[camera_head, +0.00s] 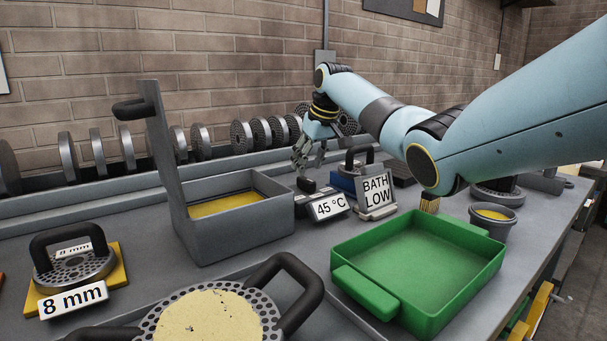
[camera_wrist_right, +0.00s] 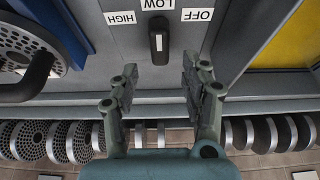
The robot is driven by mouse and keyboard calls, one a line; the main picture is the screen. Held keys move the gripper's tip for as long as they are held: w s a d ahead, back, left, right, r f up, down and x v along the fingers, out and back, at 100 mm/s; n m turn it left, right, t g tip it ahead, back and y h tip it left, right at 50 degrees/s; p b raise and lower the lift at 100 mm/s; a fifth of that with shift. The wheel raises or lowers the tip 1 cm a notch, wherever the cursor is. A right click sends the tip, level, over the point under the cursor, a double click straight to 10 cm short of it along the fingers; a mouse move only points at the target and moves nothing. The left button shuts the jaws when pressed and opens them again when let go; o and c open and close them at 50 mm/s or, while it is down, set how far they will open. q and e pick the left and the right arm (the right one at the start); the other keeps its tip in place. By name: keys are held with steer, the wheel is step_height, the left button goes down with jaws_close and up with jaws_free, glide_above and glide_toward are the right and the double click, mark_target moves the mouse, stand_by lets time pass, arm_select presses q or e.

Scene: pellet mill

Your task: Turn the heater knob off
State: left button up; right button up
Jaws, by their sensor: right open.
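The heater knob (camera_wrist_right: 158,46) is a black bar-shaped knob on a grey panel (camera_wrist_right: 125,60). In the right wrist view its long axis points at the LOW label (camera_wrist_right: 157,4), between HIGH (camera_wrist_right: 121,18) and OFF (camera_wrist_right: 197,14). In the head view the knob (camera_head: 308,186) is a small black piece behind the 45 °C sign (camera_head: 329,206). My right gripper (camera_head: 303,158) is open, just above the knob; in its wrist view the fingertips (camera_wrist_right: 160,68) lie either side of the knob's near end, apparently not touching it. My left gripper is out of view.
A grey bin (camera_head: 230,237) of yellow material stands to the left. A BATH LOW sign (camera_head: 376,193) and a blue box (camera_head: 343,183) stand to the right. A green tray (camera_head: 421,268) is in front. Perforated discs (camera_head: 242,136) line the back.

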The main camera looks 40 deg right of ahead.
mark_target(304, 178)
steer(key=shift+x, duration=2.35)
steer(key=shift+r, duration=0.1)
steer(key=shift+c, duration=0.4)
jaws_close()
